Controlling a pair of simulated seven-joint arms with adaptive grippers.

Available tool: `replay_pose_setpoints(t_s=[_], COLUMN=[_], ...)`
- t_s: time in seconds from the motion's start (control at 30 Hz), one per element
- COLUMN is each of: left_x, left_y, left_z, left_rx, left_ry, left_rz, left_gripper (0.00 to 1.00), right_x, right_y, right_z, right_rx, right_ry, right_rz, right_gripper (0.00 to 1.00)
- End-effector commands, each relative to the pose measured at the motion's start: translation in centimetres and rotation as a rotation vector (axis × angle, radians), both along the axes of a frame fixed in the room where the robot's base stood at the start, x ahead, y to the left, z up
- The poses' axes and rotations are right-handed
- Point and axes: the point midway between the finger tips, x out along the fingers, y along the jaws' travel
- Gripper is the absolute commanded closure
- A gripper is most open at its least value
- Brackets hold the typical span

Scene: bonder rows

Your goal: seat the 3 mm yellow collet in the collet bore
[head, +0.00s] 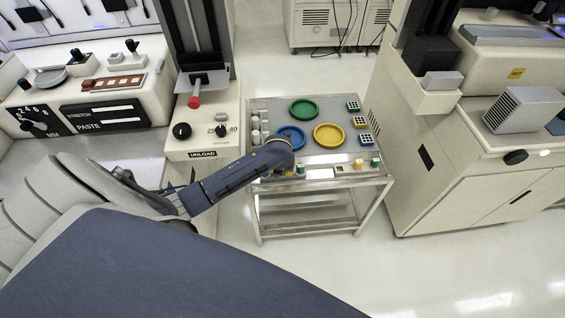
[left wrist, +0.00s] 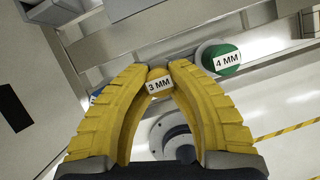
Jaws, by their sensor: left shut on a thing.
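The yellow collet (left wrist: 158,82), labelled 3 MM, is between the fingertips of my left gripper (left wrist: 156,76), which is shut on it. In the head view my left arm reaches over the front left of the steel cart (head: 325,183); the wrist hides most of the gripper and the held collet. A green collet (left wrist: 220,59) labelled 4 MM lies to the right of the fingers in the left wrist view, apart from them. I cannot make out the collet bore for sure in either view. My right gripper is not in view.
The cart top holds a green dish (head: 304,110), a blue dish (head: 291,136), a yellow dish (head: 328,136) and small trays along its right. More small yellow and green pieces (head: 374,162) stand at its front edge. The UNLOAD machine (head: 203,140) stands close left; floor is clear in front.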

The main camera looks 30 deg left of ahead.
Motion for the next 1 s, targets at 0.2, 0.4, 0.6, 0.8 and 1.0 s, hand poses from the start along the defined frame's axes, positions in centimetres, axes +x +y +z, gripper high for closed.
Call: replay_pose_setpoints(t_s=[0.2,0.4,0.6,0.8,1.0], left_x=[0.1,0.0,0.0,0.1,0.1], left_y=[0.0,0.0,0.0,0.0,0.0], left_z=[1.1,2.3,3.4,4.6,5.8], left_rx=[0.000,0.001,0.000,0.000,0.000], left_ry=[-0.002,-0.002,-0.001,-0.002,-0.002], left_rz=[0.001,0.000,0.000,-0.001,0.000], left_gripper=[1.00,1.00,1.00,1.00,1.00], right_x=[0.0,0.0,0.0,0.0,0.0], right_y=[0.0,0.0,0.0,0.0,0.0], right_z=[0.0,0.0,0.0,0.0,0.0], right_rx=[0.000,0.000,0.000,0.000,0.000], right_ry=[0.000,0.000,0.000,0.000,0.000], right_rz=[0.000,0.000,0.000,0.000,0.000], right_gripper=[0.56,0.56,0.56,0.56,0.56])
